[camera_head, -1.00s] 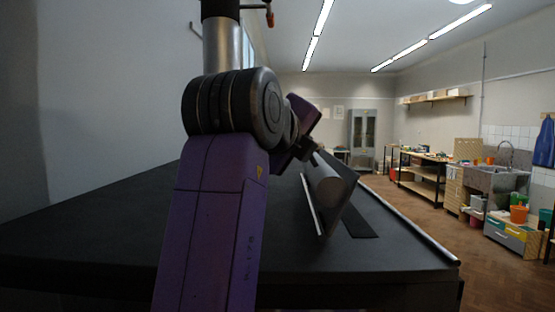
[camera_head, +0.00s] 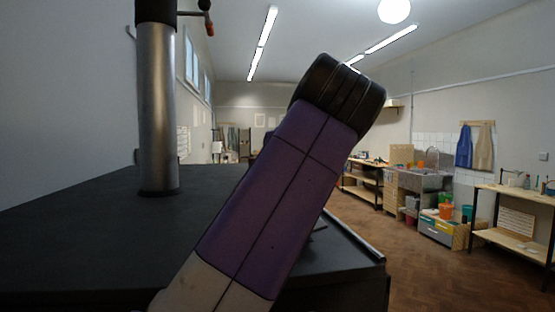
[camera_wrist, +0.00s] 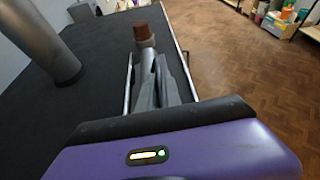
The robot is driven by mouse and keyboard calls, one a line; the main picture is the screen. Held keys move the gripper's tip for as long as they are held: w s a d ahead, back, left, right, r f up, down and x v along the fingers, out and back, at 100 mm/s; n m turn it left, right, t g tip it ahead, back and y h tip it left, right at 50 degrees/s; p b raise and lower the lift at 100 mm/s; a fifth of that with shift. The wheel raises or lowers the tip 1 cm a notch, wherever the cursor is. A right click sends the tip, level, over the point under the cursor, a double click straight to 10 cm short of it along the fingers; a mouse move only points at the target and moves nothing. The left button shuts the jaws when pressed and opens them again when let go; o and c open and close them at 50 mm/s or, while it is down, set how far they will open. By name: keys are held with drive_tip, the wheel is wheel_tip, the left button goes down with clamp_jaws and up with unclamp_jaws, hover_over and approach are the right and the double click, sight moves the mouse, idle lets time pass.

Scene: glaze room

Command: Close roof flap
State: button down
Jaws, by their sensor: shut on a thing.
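The dark roof (camera_head: 85,230) spreads across the left and middle of the head view. My purple arm hides most of the roof flap there, and only a small dark piece, perhaps part of it, shows right of the arm. In the wrist view my gripper (camera_wrist: 158,80) reaches over the roof with its grey fingers close together. It is shut on a grey bar-like handle with a brown end (camera_wrist: 144,32). Thin pale edges run on both sides of the fingers. The flap's exact angle cannot be told, and my gripper is hidden in the head view.
A metal flue pipe (camera_head: 157,110) rises from the roof on the left; it also shows in the wrist view (camera_wrist: 42,40). A rail (camera_head: 352,238) runs along the roof's right edge. Open wood floor (camera_head: 420,265) lies right of it, with benches and a sink beyond.

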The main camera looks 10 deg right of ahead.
drive_tip(key=shift+d+f, duration=0.85)
drive_tip(key=shift+f, duration=0.3)
drive_tip(key=c, duration=1.5)
unclamp_jaws()
drive_tip(key=shift+d, duration=0.1)
drive_tip(key=shift+c, duration=0.2)
drive_tip(key=shift+a+f, duration=0.1)
drive_tip(key=shift+a, duration=0.1)
